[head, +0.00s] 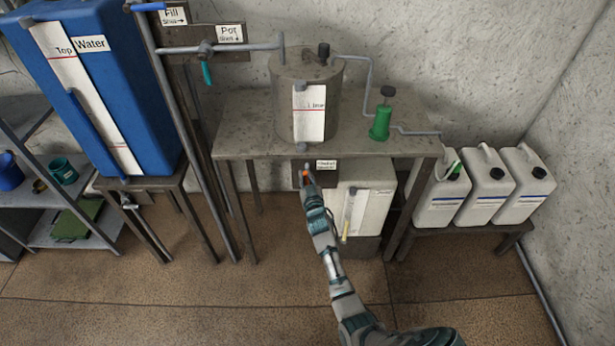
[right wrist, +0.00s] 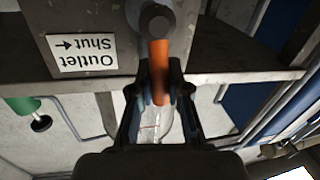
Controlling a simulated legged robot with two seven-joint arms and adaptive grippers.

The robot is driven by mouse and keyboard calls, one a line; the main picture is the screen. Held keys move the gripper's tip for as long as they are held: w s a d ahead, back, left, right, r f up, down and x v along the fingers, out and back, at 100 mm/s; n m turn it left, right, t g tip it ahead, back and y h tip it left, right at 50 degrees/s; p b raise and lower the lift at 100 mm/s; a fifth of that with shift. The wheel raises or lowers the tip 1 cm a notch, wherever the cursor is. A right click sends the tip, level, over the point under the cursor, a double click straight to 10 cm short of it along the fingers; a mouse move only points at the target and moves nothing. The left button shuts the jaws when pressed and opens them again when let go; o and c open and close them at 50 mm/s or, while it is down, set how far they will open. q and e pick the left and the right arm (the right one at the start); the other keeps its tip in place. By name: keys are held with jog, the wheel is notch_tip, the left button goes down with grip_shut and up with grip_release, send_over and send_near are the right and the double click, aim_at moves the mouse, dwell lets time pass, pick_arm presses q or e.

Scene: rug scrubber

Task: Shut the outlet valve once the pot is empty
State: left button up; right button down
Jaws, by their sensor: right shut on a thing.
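The grey metal pot (head: 277,100) stands on a stand, with a white gauge strip (head: 310,115) on its front; its inside is hidden. Below the shelf is the outlet valve, with a dark round hub (right wrist: 156,22) and an orange lever (right wrist: 159,65). An "Outlet Shut" sign (right wrist: 82,52) with an arrow shows upside down beside it in the right wrist view. My right gripper (right wrist: 160,85) has its fingers on both sides of the lever and is shut on it; it also shows in the head view (head: 308,180). My left gripper is out of view.
A white tank (head: 375,205) with a gauge strip stands below the shelf. A green pump (head: 380,124) sits right of the pot. A blue water tank (head: 135,75) stands left, and white canisters (head: 480,190) stand right. A teal-handled valve (head: 206,72) is on the upper pipe.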

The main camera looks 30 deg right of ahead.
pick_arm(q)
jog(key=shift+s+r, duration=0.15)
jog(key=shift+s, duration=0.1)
pick_arm(e)
jog(key=w+a+f+n+g+h, duration=0.2)
jog(key=a+f+n+g, duration=0.1)
jog(key=n, duration=1.1)
notch_tip(320, 180, down, 3)
jog(key=shift+w+a+r, duration=0.1)
jog(key=shift+w+a, duration=0.1)
jog(key=shift+a, duration=0.5)
jog(key=shift+n, duration=0.3)
